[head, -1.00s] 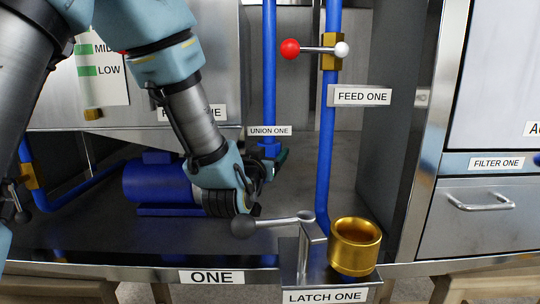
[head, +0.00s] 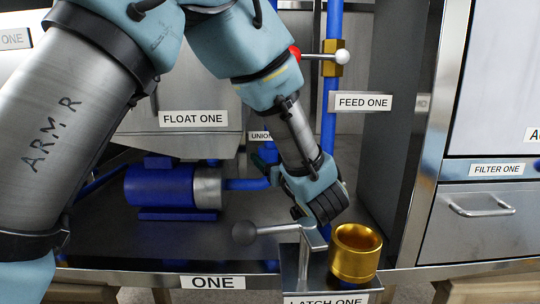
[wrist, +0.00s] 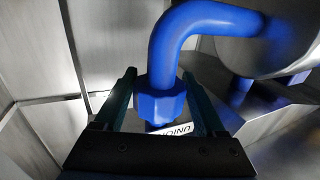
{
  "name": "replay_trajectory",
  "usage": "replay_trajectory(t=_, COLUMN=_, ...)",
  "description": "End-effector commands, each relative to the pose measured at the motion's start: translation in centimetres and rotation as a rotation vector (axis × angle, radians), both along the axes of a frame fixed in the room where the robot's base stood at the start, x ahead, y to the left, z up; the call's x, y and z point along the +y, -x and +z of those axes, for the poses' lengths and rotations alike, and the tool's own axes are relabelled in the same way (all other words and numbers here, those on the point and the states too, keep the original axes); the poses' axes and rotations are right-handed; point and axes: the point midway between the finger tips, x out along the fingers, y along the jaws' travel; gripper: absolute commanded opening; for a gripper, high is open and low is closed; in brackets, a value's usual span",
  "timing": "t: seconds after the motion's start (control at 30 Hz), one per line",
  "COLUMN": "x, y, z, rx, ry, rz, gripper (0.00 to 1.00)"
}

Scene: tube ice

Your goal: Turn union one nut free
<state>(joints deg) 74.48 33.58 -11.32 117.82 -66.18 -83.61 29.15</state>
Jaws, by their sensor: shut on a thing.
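The union one nut (wrist: 160,100) is a blue faceted collar on a thick blue pipe in the wrist view. The two dark teal fingers of my gripper (wrist: 158,78) stand on either side of it, shut on it. In the head view the nut (head: 268,152) shows small behind my wrist, at the back of the bay, below the partly covered union label (head: 260,136). My wrist comes at it from the front right, and the fingers are mostly hidden there. Whether the nut's thread is loose cannot be seen.
The latch one lever (head: 270,231) and a gold cup (head: 355,252) stand at the front edge, close below my wrist. The feed one pipe (head: 329,118) with its valve rises right behind my arm. A blue pump (head: 160,186) sits left. A cabinet wall bounds the right.

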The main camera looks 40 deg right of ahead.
Motion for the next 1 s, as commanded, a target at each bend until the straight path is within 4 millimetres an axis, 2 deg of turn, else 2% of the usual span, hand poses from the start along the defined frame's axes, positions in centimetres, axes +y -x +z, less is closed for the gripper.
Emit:
replay_trajectory(t=0.6, x=0.02, y=-0.08, z=0.08, rx=-0.003, ry=0.002, rz=0.044, gripper=0.17)
replay_trajectory(t=0.63, x=0.01, y=-0.09, z=0.09, rx=-0.002, ry=0.003, rz=0.044, gripper=0.76)
replay_trajectory(t=0.83, x=0.01, y=-0.07, z=0.06, rx=-0.002, ry=0.002, rz=0.043, gripper=0.98)
replay_trajectory(t=1.0, x=0.01, y=-0.06, z=0.04, rx=-0.002, ry=0.002, rz=0.043, gripper=1.00)
